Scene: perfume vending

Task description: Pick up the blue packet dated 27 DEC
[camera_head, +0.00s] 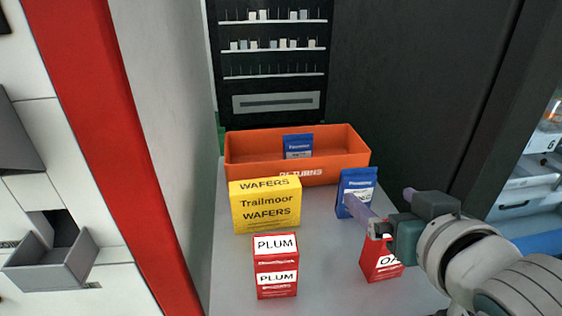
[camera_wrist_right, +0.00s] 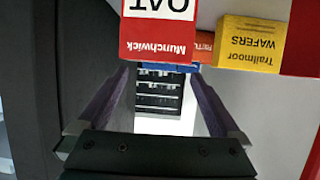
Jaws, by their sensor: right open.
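One blue packet (camera_head: 362,180) stands upright on the grey surface, in front of the orange bin's right end. Another blue packet (camera_head: 298,146) is inside the orange bin (camera_head: 255,175) marked RETURNS. The dates on both are too small to read. My right gripper (camera_head: 382,196) is open and empty. In the head view one finger overlaps the lower part of the standing packet; I cannot tell whether they touch. In the right wrist view the open fingers (camera_wrist_right: 158,82) have nothing between them, and only a thin blue strip shows behind the red OAT box (camera_wrist_right: 158,42). My left gripper is out of view.
A dark shelf rack (camera_head: 270,70) is behind; a dark wall (camera_head: 420,80) is at right.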

